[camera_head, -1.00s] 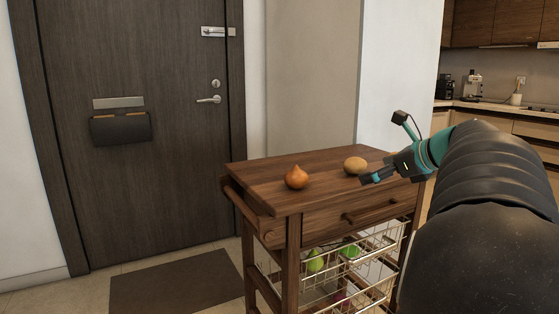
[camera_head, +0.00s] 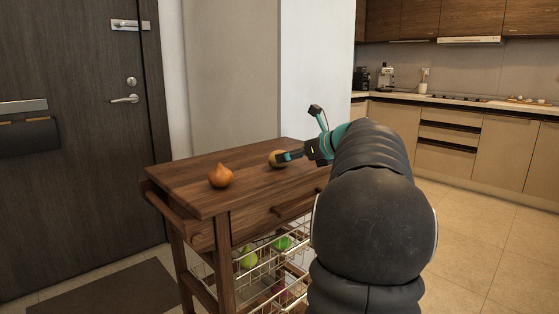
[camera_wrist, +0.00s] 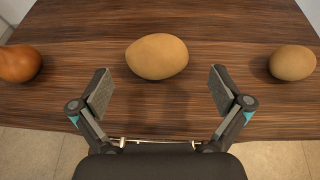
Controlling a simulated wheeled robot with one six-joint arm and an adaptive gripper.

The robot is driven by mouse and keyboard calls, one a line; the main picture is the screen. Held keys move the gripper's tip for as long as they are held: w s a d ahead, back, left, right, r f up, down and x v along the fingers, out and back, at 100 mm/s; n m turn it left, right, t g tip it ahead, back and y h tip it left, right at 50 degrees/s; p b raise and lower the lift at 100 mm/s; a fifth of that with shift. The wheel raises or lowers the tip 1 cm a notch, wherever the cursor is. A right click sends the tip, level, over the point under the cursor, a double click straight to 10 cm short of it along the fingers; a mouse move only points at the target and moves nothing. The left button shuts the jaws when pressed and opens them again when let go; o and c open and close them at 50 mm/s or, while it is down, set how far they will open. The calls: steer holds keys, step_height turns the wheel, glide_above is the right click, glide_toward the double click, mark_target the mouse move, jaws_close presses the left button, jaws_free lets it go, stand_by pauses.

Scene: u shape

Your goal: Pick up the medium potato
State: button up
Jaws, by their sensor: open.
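Two tan potatoes lie on the wooden cart top in the wrist view. The bigger-looking potato (camera_wrist: 157,57) is in the middle, just beyond and between my open fingers. The smaller-looking potato (camera_wrist: 292,62) is at the right edge of the view. I cannot tell for sure which is the medium one. My gripper (camera_wrist: 160,76) is open and empty.
An orange-brown onion (camera_head: 220,177) sits on the cart top (camera_head: 185,180), left of the potatoes. Wire baskets below hold green fruit (camera_head: 282,243). A dark door (camera_head: 85,110) stands at left, a kitchen counter (camera_head: 455,108) at back right. Floor at right is clear.

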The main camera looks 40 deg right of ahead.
steer(key=x, duration=0.5)
steer(key=shift+a, duration=0.25)
steer(key=c, duration=1.1)
